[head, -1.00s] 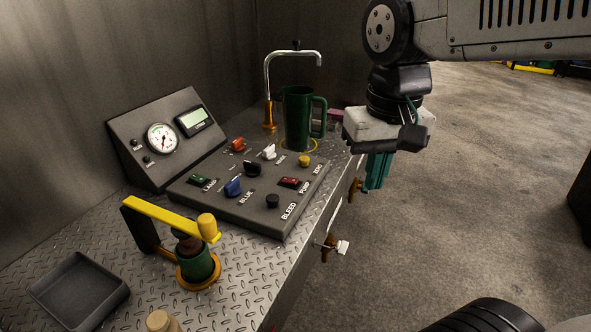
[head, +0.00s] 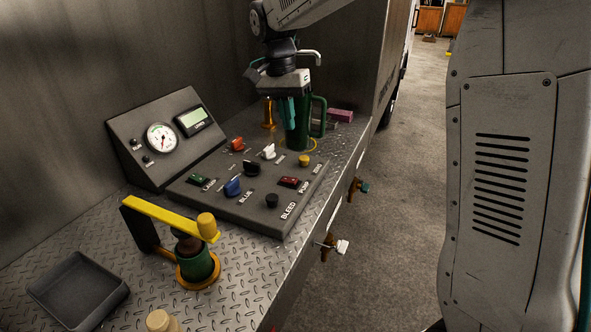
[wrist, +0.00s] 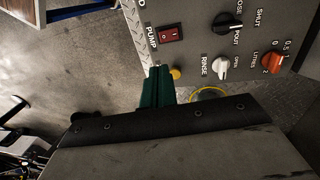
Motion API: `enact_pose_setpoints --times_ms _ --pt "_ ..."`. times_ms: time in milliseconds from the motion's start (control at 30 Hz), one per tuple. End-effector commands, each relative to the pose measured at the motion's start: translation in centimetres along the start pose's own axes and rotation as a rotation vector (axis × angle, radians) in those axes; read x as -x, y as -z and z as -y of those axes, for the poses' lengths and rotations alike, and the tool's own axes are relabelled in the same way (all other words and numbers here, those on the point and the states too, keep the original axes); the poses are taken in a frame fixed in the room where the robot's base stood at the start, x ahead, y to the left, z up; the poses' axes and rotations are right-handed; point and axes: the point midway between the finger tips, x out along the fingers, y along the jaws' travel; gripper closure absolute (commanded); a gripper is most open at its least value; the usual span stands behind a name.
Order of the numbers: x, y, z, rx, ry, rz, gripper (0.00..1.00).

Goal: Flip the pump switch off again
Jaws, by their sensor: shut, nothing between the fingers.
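The pump switch (head: 289,181) is a red rocker in a dark frame on the sloped grey control panel (head: 235,205). In the wrist view the red pump switch (wrist: 171,34) lies beside the word PUMP, near the panel's edge. I cannot tell which way the rocker is tipped. My gripper (head: 290,127) has teal fingers, shut and empty, pointing down beyond the switch, in front of the green mug (head: 301,132) in the head view. In the wrist view my gripper (wrist: 159,70) is below the switch, apart from it, beside the yellow knob (wrist: 175,73).
The panel also holds a green switch (head: 198,180), a blue knob (head: 233,187), a white rinse knob (head: 268,152) and a black bleed button (head: 272,200). A yellow-handled lever (head: 165,217) and a grey tray (head: 78,290) are nearer. The gauge box (head: 160,140) stands behind.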

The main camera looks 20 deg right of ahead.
Motion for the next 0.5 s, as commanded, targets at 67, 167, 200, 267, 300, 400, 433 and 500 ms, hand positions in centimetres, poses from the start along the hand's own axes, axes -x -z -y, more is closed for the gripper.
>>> enact_pose_setpoints --times_ms 67,167,200,267,300,400,433,500 --pt "0.0 0.0 0.0 0.001 0.0 0.0 1.0" --pt "0.0 0.0 0.0 0.001 0.0 0.0 1.0" --pt "-0.1 0.0 -0.1 0.001 0.0 0.0 1.0" --pt "-0.3 0.0 -0.1 0.002 -0.001 0.001 1.0" --pt "-0.7 0.0 -0.1 0.002 -0.001 0.001 1.0" --pt "-1.9 -0.1 -0.1 0.002 -0.002 0.002 1.0" --pt "-2.5 -0.1 -0.1 0.002 -0.002 0.002 1.0" --pt "-3.9 -0.1 -0.1 0.002 -0.003 0.003 1.0"
